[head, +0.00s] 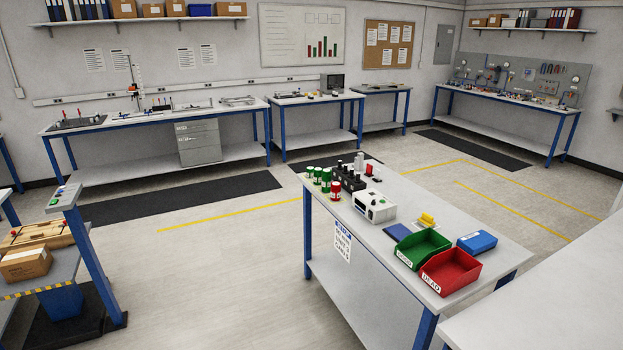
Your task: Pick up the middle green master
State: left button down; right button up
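At the far left corner of the white-topped table (408,268) stands a short row of small upright cylinders with pale bands. Three look green and the nearest is a red cylinder (336,191). The middle green master (318,176) stands between the farther green one (310,172) and the nearer green one (326,184). They are small and close together, so their exact gaps are hard to tell. Neither of my grippers is in view.
Behind the cylinders is a black holder (349,180) with upright parts. A white instrument (374,206) sits beside them. A green bin (423,249), a red bin (450,270) and a blue case (477,242) stand on the table. Open floor (225,255) lies left of it.

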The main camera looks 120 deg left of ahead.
aim_at(317, 174)
jog(key=u, duration=4.7)
jog(key=i, duration=5.8)
jog(key=z, duration=0.9)
